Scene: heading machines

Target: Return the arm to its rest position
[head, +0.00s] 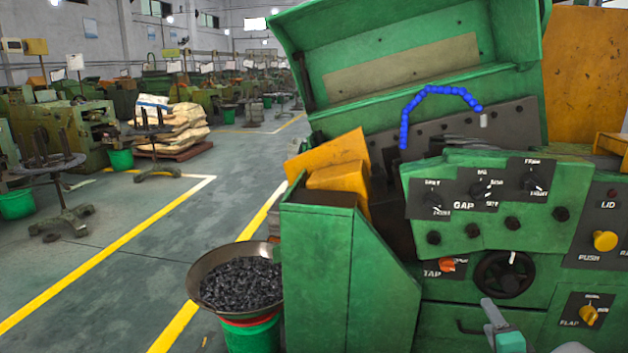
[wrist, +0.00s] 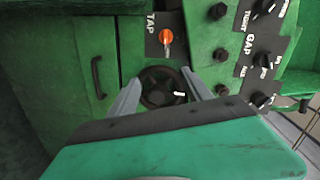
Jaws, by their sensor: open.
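My gripper (wrist: 160,77) is open in the wrist view. Its two grey fingers are spread, with the black handwheel (wrist: 155,98) showing between and beyond them. Nothing is held between them. Whether the fingers touch the wheel cannot be told. In the head view, part of my gripper (head: 493,314) shows at the bottom edge, below the handwheel (head: 492,275); the rest of my arm is mostly out of frame. The large green machine (head: 317,262) stands in front of me with its lid (head: 400,76) raised.
The orange TAP knob (wrist: 166,37) and dark GAP knobs (wrist: 262,59) are close by. A dark door handle (wrist: 97,77) sits left. A pan of dark pieces (head: 240,284) stands left of the machine. A blue curve (head: 427,89) hangs above the panel.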

